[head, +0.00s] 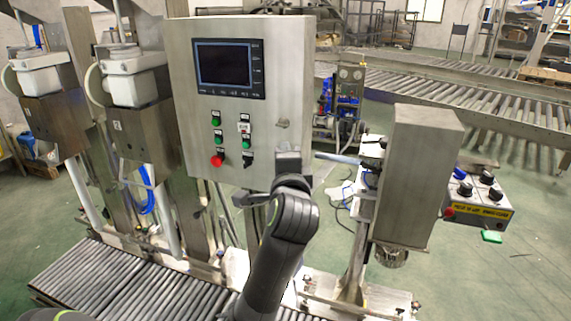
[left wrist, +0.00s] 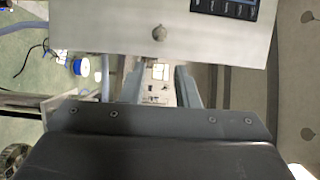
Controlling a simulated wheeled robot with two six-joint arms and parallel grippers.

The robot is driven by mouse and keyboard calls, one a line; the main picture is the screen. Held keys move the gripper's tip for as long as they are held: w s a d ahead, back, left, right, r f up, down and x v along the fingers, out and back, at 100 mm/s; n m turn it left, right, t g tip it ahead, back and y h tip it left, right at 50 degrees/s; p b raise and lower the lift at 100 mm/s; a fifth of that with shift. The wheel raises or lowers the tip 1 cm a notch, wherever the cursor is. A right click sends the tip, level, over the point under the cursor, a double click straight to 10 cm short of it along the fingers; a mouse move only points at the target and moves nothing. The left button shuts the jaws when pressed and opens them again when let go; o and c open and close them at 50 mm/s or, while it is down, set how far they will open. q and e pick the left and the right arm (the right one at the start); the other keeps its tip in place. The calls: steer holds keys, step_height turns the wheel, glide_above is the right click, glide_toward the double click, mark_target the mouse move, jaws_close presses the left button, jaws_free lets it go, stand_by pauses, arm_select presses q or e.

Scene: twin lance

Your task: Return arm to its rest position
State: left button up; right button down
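My dark grey left arm rises from the bottom middle of the head view. Its wrist and gripper (head: 287,163) are at the lower right corner of the steel control box (head: 183,60), and the fingers are hard to make out there. In the left wrist view, the two grey fingers of my left gripper (left wrist: 160,76) stand apart with nothing held between them. The steel face of the control box (left wrist: 100,25) fills the top of that view, just beyond the fingertips. I cannot tell whether they touch it. My right gripper is in neither view.
A roller conveyor (head: 95,285) runs along the lower left. A steel column housing (head: 420,165) stands close to the right of my arm. A small box with knobs (head: 485,195) is farther right. Green floor (head: 530,270) is open at the lower right.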

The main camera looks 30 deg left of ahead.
arm_select(q)
steer(key=shift+s+d, duration=0.1)
steer(key=shift+s, duration=0.05)
stand_by(0.4)
steer(key=w+f+g+h, duration=0.1)
steer(key=w+f+h, duration=0.15)
steer(key=f, duration=0.95)
steer(key=w+f+g+h, duration=0.1)
steer(key=w+f+h, duration=0.15)
steer(key=f, duration=0.95)
steer(key=s+f+n+g+h+b, duration=0.1)
steer(key=s+f+g, duration=0.15)
steer(key=f, duration=0.95)
steer(key=s+f+g+h, duration=0.15)
steer(key=s+f, duration=0.25)
steer(key=f, duration=0.8)
steer(key=s+d+f+n+g+h, duration=0.15)
steer(key=s+f+n+g, duration=0.45)
steer(key=s+f, duration=2.1)
steer(key=s+f+n, duration=0.1)
steer(key=s+n, duration=0.1)
steer(key=s, duration=0.7)
steer(key=s+f+n+g+b, duration=0.1)
steer(key=s+f+n, duration=0.1)
steer(key=s, duration=0.8)
steer(key=shift+d+h, duration=0.2)
steer(key=shift+h, duration=0.1)
